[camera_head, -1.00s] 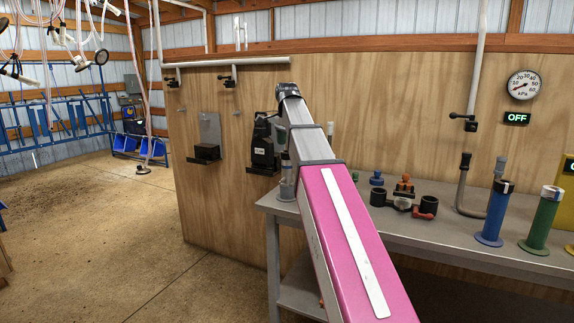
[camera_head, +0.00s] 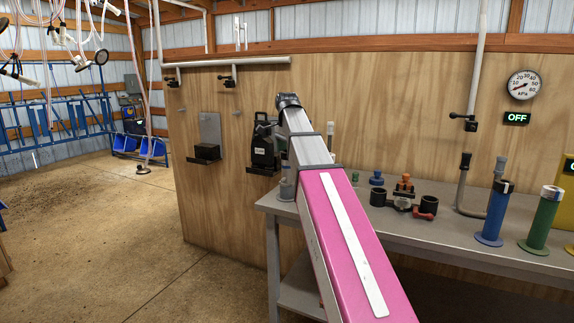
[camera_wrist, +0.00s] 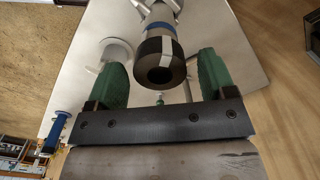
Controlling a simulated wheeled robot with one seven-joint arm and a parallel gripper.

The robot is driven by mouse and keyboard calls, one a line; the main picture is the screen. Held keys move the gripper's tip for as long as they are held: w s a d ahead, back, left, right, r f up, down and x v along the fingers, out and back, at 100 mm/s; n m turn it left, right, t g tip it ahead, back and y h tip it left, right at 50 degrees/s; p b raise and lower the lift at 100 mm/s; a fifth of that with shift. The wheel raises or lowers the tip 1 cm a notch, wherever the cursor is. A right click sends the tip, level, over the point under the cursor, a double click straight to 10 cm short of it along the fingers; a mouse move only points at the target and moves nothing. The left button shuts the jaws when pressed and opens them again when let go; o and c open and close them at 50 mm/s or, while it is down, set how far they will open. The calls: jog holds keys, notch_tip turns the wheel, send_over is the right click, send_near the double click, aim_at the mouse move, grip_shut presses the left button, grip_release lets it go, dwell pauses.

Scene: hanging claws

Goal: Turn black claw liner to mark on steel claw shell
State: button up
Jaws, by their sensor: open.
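In the wrist view, a black claw liner (camera_wrist: 154,75) with a round open end points toward the camera, and a pale mark shows on its side. Behind it are a blue band (camera_wrist: 158,28) and a light grey steel claw shell (camera_wrist: 172,33), partly hidden by the liner. My gripper (camera_wrist: 162,72) is open, with one green finger on each side of the liner. Gaps show between the fingers and the liner. Whether the pale mark lines up with one on the shell is too small to tell. In the head view my arm hides the gripper and the claw.
A grey bench (camera_head: 460,235) holds a blue cylinder (camera_head: 494,215), a green cylinder (camera_head: 541,222) and a black, orange and red fitting (camera_head: 404,199). A plywood wall (camera_head: 380,110) stands behind, with a black device (camera_head: 263,150) on a shelf. Open floor lies left.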

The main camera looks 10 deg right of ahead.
jog(key=shift+f, duration=0.9)
jog(key=c, duration=1.2)
jog(key=shift+n, duration=1.5)
jog(key=n, duration=0.3)
jog(key=shift+n, duration=1.5)
